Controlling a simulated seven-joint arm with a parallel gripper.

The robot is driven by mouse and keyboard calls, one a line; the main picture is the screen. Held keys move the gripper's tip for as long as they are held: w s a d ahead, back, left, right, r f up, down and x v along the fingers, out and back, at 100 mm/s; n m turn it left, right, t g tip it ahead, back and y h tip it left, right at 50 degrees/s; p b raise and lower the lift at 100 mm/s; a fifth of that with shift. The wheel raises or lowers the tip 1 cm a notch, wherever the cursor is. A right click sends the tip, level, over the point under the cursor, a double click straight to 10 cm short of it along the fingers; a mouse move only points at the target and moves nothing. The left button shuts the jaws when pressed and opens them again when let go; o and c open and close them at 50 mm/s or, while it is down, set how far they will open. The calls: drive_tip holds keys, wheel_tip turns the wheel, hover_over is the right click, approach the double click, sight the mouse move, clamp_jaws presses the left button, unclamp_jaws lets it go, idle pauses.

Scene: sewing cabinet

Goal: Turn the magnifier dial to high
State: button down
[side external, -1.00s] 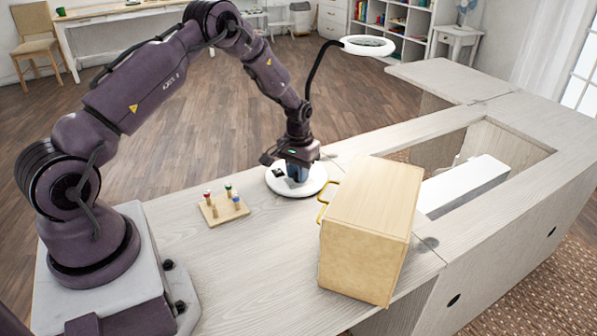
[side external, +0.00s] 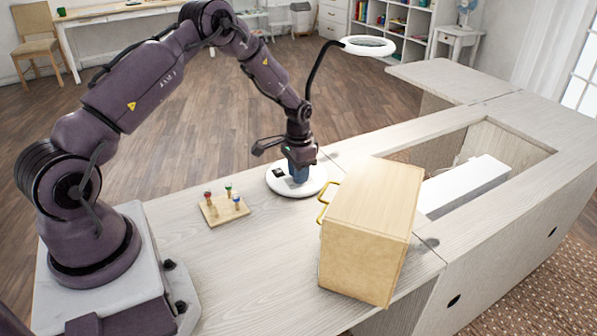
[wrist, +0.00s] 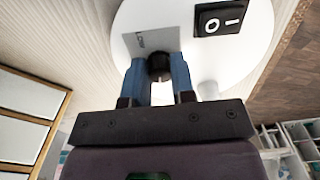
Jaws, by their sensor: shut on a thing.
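The magnifier has a round white base (side external: 318,186) on the bench, a black gooseneck and a white ring head (side external: 368,41). In the wrist view, the base (wrist: 228,62) carries a small black dial (wrist: 160,67) with a white mark, beside a grey label plate (wrist: 140,42) whose lettering I cannot read. My gripper (side external: 300,174) points down over the base. In the wrist view, its blue fingers (wrist: 160,73) are shut on the dial, one on each side. The dial is hidden in the side view.
A black rocker switch (wrist: 219,18) sits on the base near the dial. A wooden box (side external: 365,240) with a yellow handle stands close to the right of the base. A peg board (side external: 222,209) with several coloured pegs lies to the left.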

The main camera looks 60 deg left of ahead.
drive_tip(key=c, duration=1)
unclamp_jaws()
drive_tip(key=shift+o, duration=0.2)
drive_tip(key=shift+r, duration=0.15)
wheel_tip(320, 180, up, 13)
